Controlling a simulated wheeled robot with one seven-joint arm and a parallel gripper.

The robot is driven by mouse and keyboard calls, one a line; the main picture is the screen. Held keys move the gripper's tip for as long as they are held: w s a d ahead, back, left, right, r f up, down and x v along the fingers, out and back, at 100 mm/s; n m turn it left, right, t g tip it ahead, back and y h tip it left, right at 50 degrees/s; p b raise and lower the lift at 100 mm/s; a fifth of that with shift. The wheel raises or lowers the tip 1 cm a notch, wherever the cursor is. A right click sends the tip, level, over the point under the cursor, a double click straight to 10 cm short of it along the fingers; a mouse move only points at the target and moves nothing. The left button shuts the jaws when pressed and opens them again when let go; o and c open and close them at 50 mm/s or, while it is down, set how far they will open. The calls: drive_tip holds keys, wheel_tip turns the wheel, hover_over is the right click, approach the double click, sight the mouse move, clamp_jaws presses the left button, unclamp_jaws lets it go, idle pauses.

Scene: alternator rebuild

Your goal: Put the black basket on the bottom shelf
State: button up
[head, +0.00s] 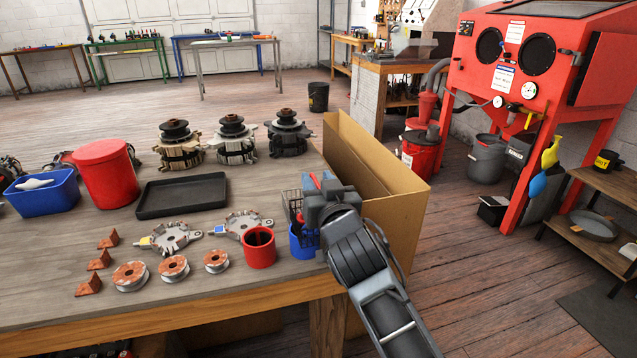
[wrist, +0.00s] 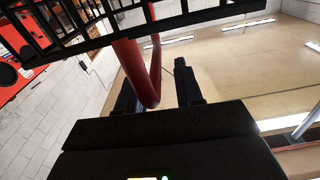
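The black basket (head: 293,205) has open mesh sides and a red handle (head: 315,182). In the head view it is at the table's right end, largely hidden behind my gripper (head: 318,197). In the wrist view the basket (wrist: 60,47) crosses the top, and its red handle (wrist: 148,80) loops down between my fingers (wrist: 158,92). The fingers are apart, with a gap between the handle and the right finger. A low shelf unit (head: 608,186) stands at the far right, with a lower shelf (head: 575,236) holding a grey pan (head: 594,226).
A blue cup (head: 303,246) and a red cup (head: 259,248) stand close by the basket. A tall open cardboard box (head: 395,215) is just right of it. A black tray (head: 181,195) lies on the table (head: 60,235). Open floor (head: 480,290) lies between table and shelf unit.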

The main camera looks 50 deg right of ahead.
drive_tip(key=b+v, duration=0.2)
drive_tip(key=v, duration=1)
drive_tip(key=shift+b, duration=0.35)
drive_tip(key=s+a+f+n+y, duration=0.5)
drive_tip(key=s+a+f+y, duration=0.3)
drive_tip(key=s+a, duration=0.5)
drive_tip(key=s+a+n+y, duration=0.2)
drive_tip(key=s+a, duration=0.1)
drive_tip(key=s, duration=1)
drive_tip(key=shift+s+f, duration=0.4)
drive_tip(key=shift+o, duration=0.3)
drive_tip(key=shift+s+a+r, duration=0.1)
drive_tip(key=shift+s, duration=0.2)
